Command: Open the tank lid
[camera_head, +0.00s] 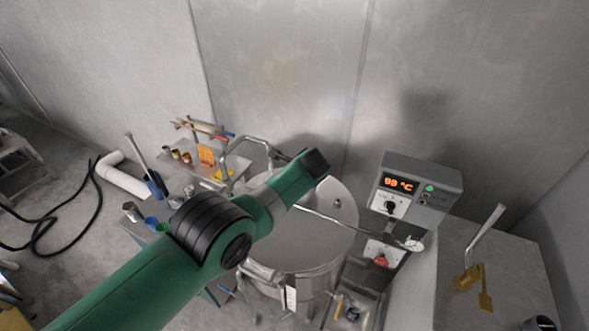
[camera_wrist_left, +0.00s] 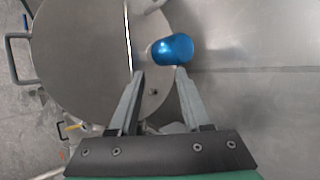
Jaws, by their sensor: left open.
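The tank's round grey metal lid (camera_head: 315,235) lies flat and closed on the tank (camera_head: 310,285) in the middle of the head view. In the left wrist view the lid (camera_wrist_left: 80,60) fills the left half. A blue rounded grip (camera_wrist_left: 172,49) shows near the lid's right edge there, just beyond my fingertips. My left gripper (camera_wrist_left: 159,70) is open, its two fingers pointing towards the blue grip with nothing held between them. In the head view my green left arm crosses over the lid and hides part of it; the fingers cannot be made out there. My right gripper is not in view.
A control box (camera_head: 415,190) with a red display stands right of the tank. A bent metal pipe (camera_head: 240,145) rises at the tank's back left. A side table (camera_head: 190,165) with small cups stands at left. A metal wall (camera_head: 290,80) is close behind.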

